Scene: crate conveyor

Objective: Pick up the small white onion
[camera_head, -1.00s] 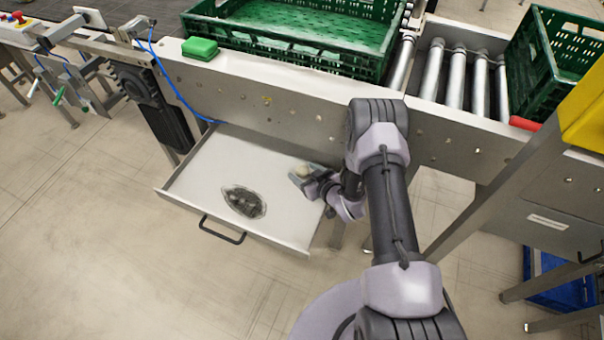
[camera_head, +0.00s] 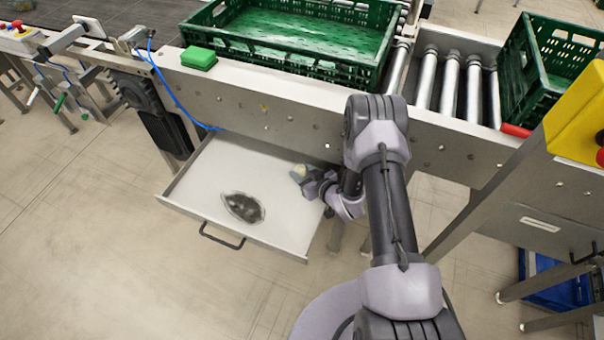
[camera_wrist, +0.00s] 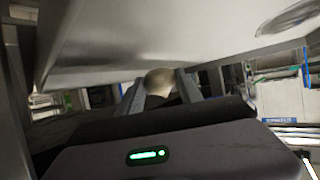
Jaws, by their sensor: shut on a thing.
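The small white onion (camera_wrist: 160,81) shows between the two fingers of my gripper (camera_wrist: 162,92) in the wrist view, its lower part hidden by the gripper body. In the head view the onion (camera_head: 299,171) is a small pale shape at the tip of my gripper (camera_head: 303,178). My gripper is shut on it, over the right part of the open white drawer (camera_head: 205,180). I cannot tell whether the onion still touches the drawer floor.
A dark oval item (camera_head: 243,207) lies in the drawer, which has a black front handle (camera_head: 222,236). The conveyor frame (camera_head: 270,118) stands behind and above the drawer. A green crate (camera_head: 290,62) and a green block (camera_head: 198,58) sit on top.

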